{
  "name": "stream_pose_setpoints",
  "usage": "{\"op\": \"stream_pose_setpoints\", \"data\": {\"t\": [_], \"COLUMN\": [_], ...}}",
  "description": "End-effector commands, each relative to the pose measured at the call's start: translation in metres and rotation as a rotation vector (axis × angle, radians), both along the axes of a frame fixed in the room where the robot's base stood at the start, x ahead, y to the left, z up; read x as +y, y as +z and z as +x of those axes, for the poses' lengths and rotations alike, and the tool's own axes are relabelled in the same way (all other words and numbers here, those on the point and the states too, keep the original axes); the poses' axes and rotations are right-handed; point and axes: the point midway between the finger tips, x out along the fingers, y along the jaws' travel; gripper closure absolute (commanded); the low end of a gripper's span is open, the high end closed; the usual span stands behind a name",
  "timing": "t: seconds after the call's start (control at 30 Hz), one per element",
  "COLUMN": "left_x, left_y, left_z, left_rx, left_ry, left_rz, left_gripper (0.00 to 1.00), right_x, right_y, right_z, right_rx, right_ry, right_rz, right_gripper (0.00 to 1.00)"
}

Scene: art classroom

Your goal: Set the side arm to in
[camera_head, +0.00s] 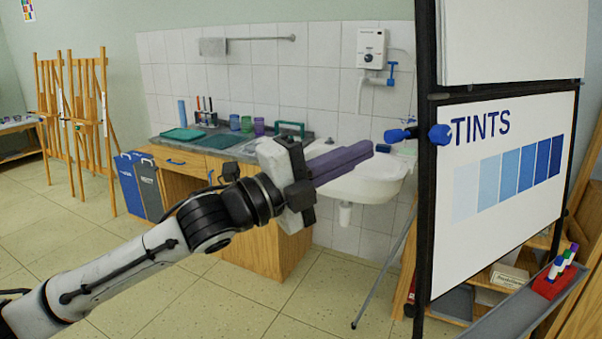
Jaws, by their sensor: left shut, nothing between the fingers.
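The flip chart board (503,173) stands at the right in a black frame. A blue side arm (400,135) sticks out to the left from the frame's left post, with a second blue knob (440,134) at the post itself. My left gripper (370,149) comes in from the left with its purple fingers shut and empty. Its fingertips point right, just left of and slightly below the side arm's outer end in the picture. A small gap shows between them; the depth between them is hard to judge. My right gripper is not in view.
A white sink (365,182) and counter stand behind my left arm. The board's tray (515,312) with a red marker holder (553,280) juts out at lower right. A thin stand leg (383,275) slants to the floor. Open tiled floor lies at lower left.

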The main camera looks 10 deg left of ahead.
Motion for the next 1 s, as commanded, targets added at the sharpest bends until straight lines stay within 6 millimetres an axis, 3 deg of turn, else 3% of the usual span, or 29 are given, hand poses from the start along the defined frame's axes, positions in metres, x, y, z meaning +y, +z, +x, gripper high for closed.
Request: {"op": "stream_pose_setpoints", "data": {"t": [0.3,0.5,0.67,0.77,0.87,1.0], "left_x": [0.053,0.071,0.074,0.069,0.065,0.067], "left_y": [-0.019,-0.022,-0.03,-0.058,-0.107,-0.193], "left_z": [-0.048,-0.066,-0.069,-0.063,-0.056,-0.055], "left_rx": [0.0,0.0,0.029,0.121,0.279,0.541], "left_ry": [-0.002,-0.003,-0.007,-0.005,0.014,0.084], "left_rz": [0.004,0.001,-0.019,-0.081,-0.188,-0.375], "left_gripper": [1.0,1.0,1.0,1.0,1.0,1.0], "right_x": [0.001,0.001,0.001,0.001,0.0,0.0], "right_y": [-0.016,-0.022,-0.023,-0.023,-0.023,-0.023], "right_z": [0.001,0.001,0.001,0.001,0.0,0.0], "right_rx": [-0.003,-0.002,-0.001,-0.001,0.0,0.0], "right_ry": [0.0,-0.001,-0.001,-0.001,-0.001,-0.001], "right_rz": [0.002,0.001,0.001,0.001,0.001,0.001], "right_gripper": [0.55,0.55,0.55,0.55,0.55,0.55]}}
